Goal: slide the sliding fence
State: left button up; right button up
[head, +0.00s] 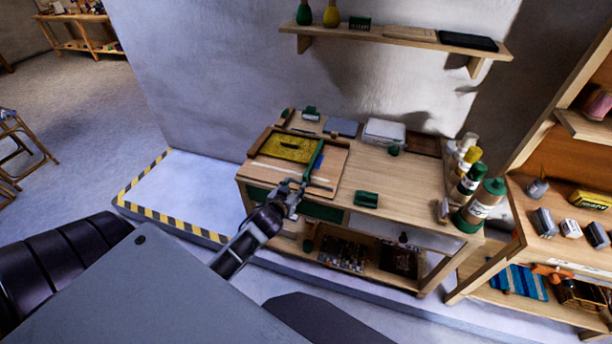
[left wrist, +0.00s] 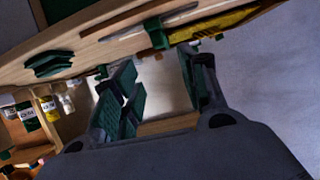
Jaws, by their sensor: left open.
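The sliding fence looks like the green bar (head: 315,161) lying across a wooden board (head: 270,170) with a yellow panel (head: 290,147) on the workbench. My left gripper (head: 291,190) is at the front edge of the bench, near the fence's front end. In the left wrist view the left gripper (left wrist: 158,84) is open, with green-padded fingers apart and nothing clearly between them. The fence's green end (left wrist: 156,33) shows just beyond the fingertips there. I cannot tell whether a finger touches it. My right gripper is not in view.
A green block (head: 366,199) lies on the bench right of the board. A white box (head: 385,132) stands at the back. A wall shelf (head: 395,40) hangs above. The bench top's middle is mostly clear.

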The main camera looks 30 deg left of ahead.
aim_at(305, 176)
pick_arm(q)
jog(key=shift+w+f, duration=0.1)
jog(key=shift+w, duration=0.1)
dwell(0.5)
jog(key=shift+p+x, duration=0.35)
jog(key=shift+x, duration=6.35)
jog(key=shift+c, duration=0.4)
grip_shut()
